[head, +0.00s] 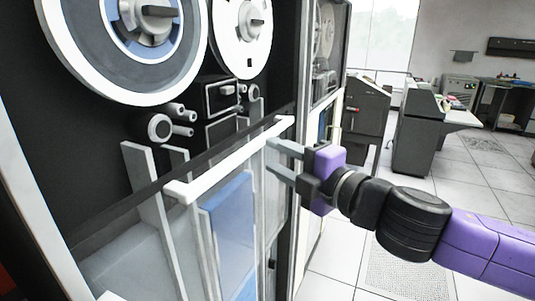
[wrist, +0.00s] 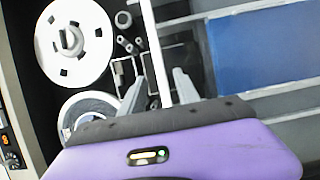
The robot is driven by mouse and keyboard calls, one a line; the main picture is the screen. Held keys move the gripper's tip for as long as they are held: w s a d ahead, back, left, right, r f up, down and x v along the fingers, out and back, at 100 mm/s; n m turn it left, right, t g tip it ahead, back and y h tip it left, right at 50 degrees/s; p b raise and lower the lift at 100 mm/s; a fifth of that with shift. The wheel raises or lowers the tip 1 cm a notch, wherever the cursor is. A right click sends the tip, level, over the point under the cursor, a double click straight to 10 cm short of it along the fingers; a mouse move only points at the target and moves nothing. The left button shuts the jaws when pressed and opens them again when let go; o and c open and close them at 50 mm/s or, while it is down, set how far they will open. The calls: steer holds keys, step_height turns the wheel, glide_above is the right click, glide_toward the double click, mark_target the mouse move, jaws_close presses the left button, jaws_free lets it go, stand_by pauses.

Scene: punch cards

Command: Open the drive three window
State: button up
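The tape drive's window (head: 125,215) is a clear pane with a dark top edge, which crosses the cabinet below the reels. A white bar handle (head: 235,158) runs along the pane near that edge. The handle also shows in the wrist view (wrist: 156,50). My gripper (head: 280,160) is open and empty at the handle's right end. In the wrist view, its two grey fingers (wrist: 158,88) stand on either side of the bar's line. I cannot tell whether either finger touches it. No number on the drive is legible.
Two tape reels (head: 130,40) (head: 241,35) sit above the pane, with rollers (head: 160,128) below them. Another tape cabinet (head: 325,100) stands right beside this one. Grey consoles (head: 420,130) stand farther back. The tiled floor (head: 480,185) at right is clear.

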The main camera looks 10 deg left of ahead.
mark_target(259, 147)
steer(key=shift+s+d, duration=0.1)
steer(key=shift+s, duration=0.05)
steer(key=w+d+n+g+y+p, duration=0.3)
steer(key=w+d+g+p, duration=0.1)
steer(key=p, duration=0.4)
steer(key=shift+n+g+y, duration=0.3)
steer(key=shift+n+g, duration=0.4)
steer(key=shift+g, duration=0.2)
steer(key=shift+w+a+p, duration=0.15)
steer(key=shift+a+p, duration=0.35)
steer(key=shift+a, duration=1.35)
steer(key=shift+w+a+p, duration=0.1)
steer(key=shift+a+p, duration=0.35)
steer(key=shift+a, duration=1.4)
jaws_close()
